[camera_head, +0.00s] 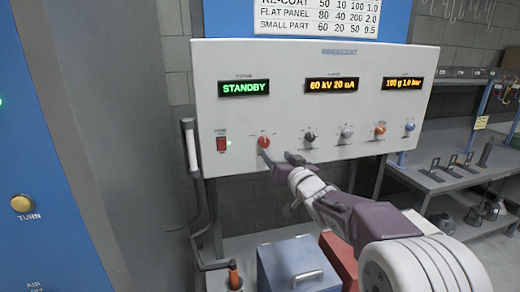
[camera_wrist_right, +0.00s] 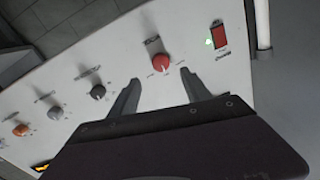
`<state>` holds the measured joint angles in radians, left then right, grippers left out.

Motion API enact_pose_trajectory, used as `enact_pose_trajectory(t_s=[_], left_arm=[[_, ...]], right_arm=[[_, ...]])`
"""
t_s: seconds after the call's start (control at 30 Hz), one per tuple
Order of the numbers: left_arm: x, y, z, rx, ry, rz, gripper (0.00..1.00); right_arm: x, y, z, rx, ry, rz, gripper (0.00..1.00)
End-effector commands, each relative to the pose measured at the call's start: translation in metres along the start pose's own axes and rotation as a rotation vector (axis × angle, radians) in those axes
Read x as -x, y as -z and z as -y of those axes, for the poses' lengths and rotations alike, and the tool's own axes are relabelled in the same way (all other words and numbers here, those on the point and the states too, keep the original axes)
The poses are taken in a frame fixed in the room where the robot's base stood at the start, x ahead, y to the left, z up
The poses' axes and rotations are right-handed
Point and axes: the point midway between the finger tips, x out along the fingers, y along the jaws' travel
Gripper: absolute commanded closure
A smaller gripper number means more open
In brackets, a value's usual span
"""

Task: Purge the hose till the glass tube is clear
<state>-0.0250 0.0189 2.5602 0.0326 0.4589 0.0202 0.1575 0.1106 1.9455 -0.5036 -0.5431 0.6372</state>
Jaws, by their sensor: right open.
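The control panel (camera_head: 290,110) shows STANDBY in green, 60 kV 20 uA and 100 g 1.0 bar in amber. My right gripper (camera_head: 277,157) is open in front of the panel's red knob (camera_head: 264,142). In the right wrist view, the red knob (camera_wrist_right: 162,62) lies just beyond and between the spread fingertips (camera_wrist_right: 160,76); I cannot tell whether they touch it. A dark hose (camera_head: 207,215) runs down left of the panel, beside a pale upright tube (camera_head: 191,146). I cannot tell whether this is the glass tube. My left gripper is out of view.
A red switch (camera_head: 221,144) with a lit green lamp is left of the red knob. Several other knobs, including an orange one (camera_head: 379,129), are to its right. A blue box (camera_head: 298,268) stands below the panel. A metal shelf (camera_head: 432,182) is at the right.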

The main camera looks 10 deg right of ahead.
Motion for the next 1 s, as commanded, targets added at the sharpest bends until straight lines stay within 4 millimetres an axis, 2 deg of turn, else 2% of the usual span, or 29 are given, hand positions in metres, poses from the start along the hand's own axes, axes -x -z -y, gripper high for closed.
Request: enact_pose_trajectory(t_s=[0.13, 0.3, 0.5, 0.83, 0.87, 1.0], left_arm=[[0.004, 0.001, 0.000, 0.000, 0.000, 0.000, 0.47], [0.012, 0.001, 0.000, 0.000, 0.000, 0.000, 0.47], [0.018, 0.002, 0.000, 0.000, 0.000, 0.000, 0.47], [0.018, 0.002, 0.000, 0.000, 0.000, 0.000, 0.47], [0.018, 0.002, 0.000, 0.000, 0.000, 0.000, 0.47], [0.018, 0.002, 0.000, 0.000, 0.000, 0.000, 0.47]], right_arm=[[-0.016, 0.001, 0.001, -0.001, 0.002, 0.002, 0.43], [-0.053, 0.002, 0.002, -0.001, 0.002, 0.002, 0.43], [-0.084, 0.002, 0.001, -0.001, 0.001, 0.001, 0.43], [-0.091, 0.000, 0.001, 0.000, 0.001, 0.001, 0.43], [-0.090, 0.000, 0.001, 0.000, 0.001, 0.001, 0.49], [-0.090, 0.000, 0.001, 0.000, 0.001, 0.001, 0.88]])
